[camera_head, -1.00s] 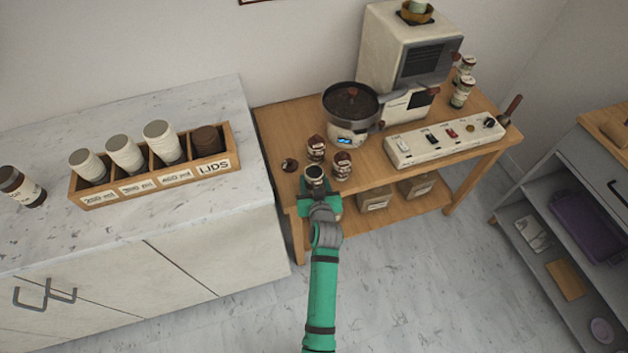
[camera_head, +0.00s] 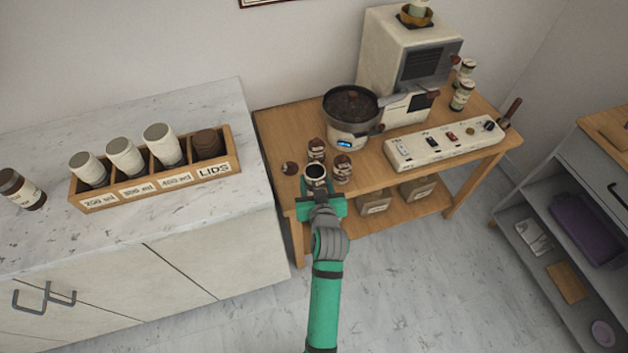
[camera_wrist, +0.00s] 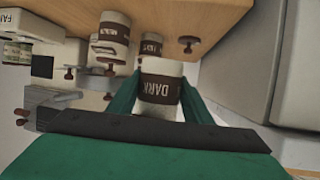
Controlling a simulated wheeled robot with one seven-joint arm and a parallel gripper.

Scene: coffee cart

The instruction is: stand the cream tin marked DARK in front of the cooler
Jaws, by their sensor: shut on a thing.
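The cream tin marked DARK (camera_wrist: 160,88) has a brown band and sits between my gripper's fingers; the wrist view shows it upside down. In the head view the tin (camera_head: 315,174) shows its dark top at the table's near-left edge. My gripper (camera_head: 318,196) is shut on it, and the fingers (camera_wrist: 160,98) flank it in the wrist view. The cooler appears to be the round pan of dark beans (camera_head: 350,102) on a cream base with a blue display, behind and right of the tin. The tin's underside is hidden, so I cannot tell if it touches the table.
Two similar tins stand close by, one behind (camera_head: 316,150) and one to the right (camera_head: 342,168). A small brown object (camera_head: 290,167) lies left. A switch panel (camera_head: 445,143) and roaster (camera_head: 405,50) stand to the right. A lids rack (camera_head: 155,180) is on the left counter.

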